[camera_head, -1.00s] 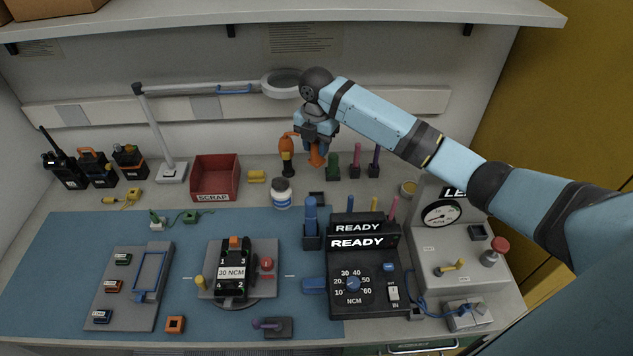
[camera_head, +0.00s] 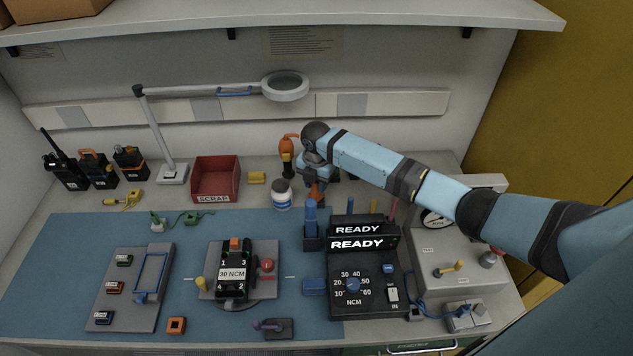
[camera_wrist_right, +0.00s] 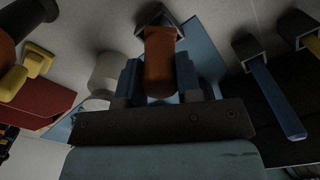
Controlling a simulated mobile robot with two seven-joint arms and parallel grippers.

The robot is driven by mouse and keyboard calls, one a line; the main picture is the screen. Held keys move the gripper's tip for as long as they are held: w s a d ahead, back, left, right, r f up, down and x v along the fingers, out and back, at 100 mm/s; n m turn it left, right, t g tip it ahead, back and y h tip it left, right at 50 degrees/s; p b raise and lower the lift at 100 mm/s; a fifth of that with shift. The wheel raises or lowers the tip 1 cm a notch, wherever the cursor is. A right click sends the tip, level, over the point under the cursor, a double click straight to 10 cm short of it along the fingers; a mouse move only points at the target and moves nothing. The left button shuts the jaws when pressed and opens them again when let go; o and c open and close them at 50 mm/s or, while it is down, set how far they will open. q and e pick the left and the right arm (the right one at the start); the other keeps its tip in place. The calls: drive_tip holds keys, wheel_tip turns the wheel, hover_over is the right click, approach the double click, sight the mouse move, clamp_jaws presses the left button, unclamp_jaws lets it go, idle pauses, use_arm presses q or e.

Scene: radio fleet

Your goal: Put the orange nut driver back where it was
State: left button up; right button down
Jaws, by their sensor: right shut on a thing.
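The orange nut driver (camera_head: 317,190) is held in my right gripper (camera_head: 316,180), at the back of the bench just behind the READY box. The gripper is shut on its orange handle, which also shows between the two fingers in the right wrist view (camera_wrist_right: 160,62). A dark square holder (camera_wrist_right: 152,17) shows at the far end of the handle in the wrist view. The gripper hides much of the driver in the head view, and I cannot tell whether its tip is inside the holder. My left gripper is not in view.
Left of the gripper stand a white jar (camera_head: 281,196) and an orange-and-black tool (camera_head: 287,153). The READY box (camera_head: 358,243) is front right. My arm covers the row of drivers behind it.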

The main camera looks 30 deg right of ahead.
drive_tip(key=shift+f, duration=0.1)
drive_tip(key=shift+f, duration=0.3)
drive_tip(key=c, duration=0.8)
unclamp_jaws()
drive_tip(key=shift+r, duration=0.2)
wheel_tip(320, 180, up, 12)
drive_tip(key=shift+r+b, duration=0.25)
drive_tip(key=shift+b, duration=0.1)
